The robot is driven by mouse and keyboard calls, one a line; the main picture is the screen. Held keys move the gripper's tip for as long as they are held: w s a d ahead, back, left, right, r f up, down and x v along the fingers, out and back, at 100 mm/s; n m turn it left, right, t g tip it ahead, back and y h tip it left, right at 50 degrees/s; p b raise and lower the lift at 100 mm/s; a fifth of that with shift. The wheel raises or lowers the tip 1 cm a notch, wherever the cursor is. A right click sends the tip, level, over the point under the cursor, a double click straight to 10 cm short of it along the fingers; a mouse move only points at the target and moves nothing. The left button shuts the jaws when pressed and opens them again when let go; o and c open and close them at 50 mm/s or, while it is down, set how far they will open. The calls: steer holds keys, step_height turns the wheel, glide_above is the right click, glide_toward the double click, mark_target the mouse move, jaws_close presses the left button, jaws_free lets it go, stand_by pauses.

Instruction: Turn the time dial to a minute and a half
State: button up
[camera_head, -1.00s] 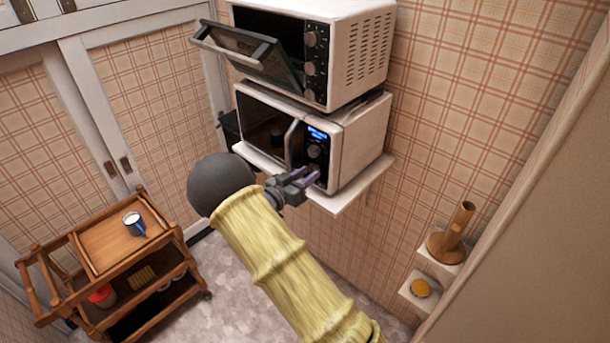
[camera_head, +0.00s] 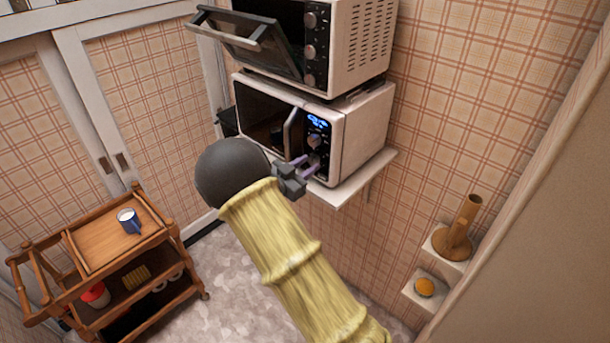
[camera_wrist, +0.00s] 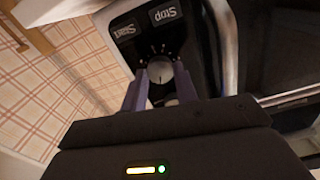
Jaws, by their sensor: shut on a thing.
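The white microwave (camera_head: 362,132) stands on a wall shelf, with a lit blue display (camera_head: 318,121) and two dials on its front panel. The upper dial (camera_head: 314,141) is visible below the display. My gripper (camera_head: 308,166) reaches the lower part of the panel. In the wrist view, its two purple fingers (camera_wrist: 160,80) are on either side of the lower dial (camera_wrist: 160,70), shut on it. Tick marks fan around this dial, and the upside-down Start (camera_wrist: 127,30) and Stop (camera_wrist: 165,14) buttons are beside it. The display reading is too small to tell.
A toaster oven (camera_head: 345,45) with its door hanging open stands above the microwave. The microwave's door handle (camera_head: 289,130) is close left of my gripper. A wooden cart (camera_head: 88,248) with a mug (camera_head: 129,221) is at the lower left. Small wall shelves (camera_head: 418,290) are at right.

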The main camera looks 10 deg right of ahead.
steer(key=m+b, duration=0.2)
steer(key=b, duration=0.1)
steer(key=m+b, duration=0.2)
steer(key=b, duration=0.1)
steer(key=shift+f+m+b, duration=0.3)
steer(key=shift+f+m, duration=0.1)
steer(key=m+b, duration=0.9)
steer(key=b, duration=0.5)
steer(key=shift+r, duration=0.3)
steer(key=o, duration=1)
steer(key=shift+c, duration=0.2)
steer(key=shift+s+r, duration=0.1)
